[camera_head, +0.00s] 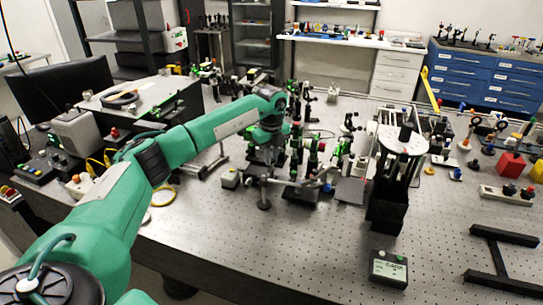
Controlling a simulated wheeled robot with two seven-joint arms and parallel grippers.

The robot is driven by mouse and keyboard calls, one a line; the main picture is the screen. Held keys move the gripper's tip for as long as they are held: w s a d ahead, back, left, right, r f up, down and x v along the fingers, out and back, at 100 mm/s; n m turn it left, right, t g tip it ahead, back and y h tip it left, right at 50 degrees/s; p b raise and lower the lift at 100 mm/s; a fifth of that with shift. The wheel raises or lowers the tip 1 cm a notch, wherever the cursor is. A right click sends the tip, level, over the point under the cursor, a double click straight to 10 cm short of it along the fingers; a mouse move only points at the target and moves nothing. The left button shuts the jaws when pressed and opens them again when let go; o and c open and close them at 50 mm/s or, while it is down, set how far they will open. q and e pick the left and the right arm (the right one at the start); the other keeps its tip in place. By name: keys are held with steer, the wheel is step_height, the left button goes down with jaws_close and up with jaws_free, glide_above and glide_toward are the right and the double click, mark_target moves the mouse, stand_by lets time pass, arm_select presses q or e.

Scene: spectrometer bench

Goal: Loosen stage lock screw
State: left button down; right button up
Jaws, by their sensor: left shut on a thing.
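My left arm reaches in from the left to the optical assembly in the middle of the bench. My left gripper (265,157) points down there, shut on a small part of a metal stage (268,182). That part appears to be the stage lock screw, but it is too small and hidden by the gripper to make out. The stage stands on the bench among dark posts and green-marked mounts. My right gripper is not in view.
Close right of the gripper stand several optic mounts (312,150). Further right is a black stand with a white round top (403,140). A small display box (388,268) lies at the front. The perforated bench top (290,250) is clear in front of the stage.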

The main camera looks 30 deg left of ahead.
arm_select(q)
steer(key=shift+r, duration=0.15)
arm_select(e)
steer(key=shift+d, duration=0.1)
arm_select(q)
steer(key=c, duration=1.4)
jaws_free()
